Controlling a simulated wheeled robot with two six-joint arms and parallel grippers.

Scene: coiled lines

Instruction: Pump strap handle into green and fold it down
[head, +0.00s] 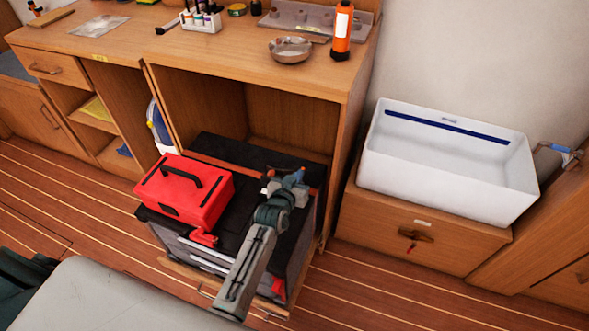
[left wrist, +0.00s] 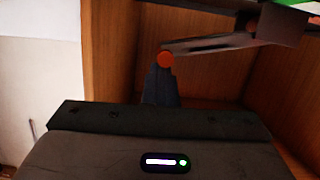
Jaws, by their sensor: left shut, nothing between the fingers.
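My left gripper (head: 296,176) is over the back right part of the dark case (head: 240,215); its fingers are small there. In the left wrist view its closed fingers (left wrist: 161,85) point forward with nothing between them. An orange round tip (left wrist: 165,59) shows right at the fingertips, and whether they touch cannot be told. A grey bar that looks like the strap handle (left wrist: 220,43) runs from there to a dark block at the upper right. A bit of green (left wrist: 292,2) shows above that block, cut off by the frame. My right gripper is not in view.
A red toolbox (head: 185,192) sits on the left of the case. The wooden cabinet (head: 290,105) rises close behind it, with a metal bowl (head: 291,50) and an orange flashlight (head: 341,32) on top. A white sink (head: 445,165) stands to the right.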

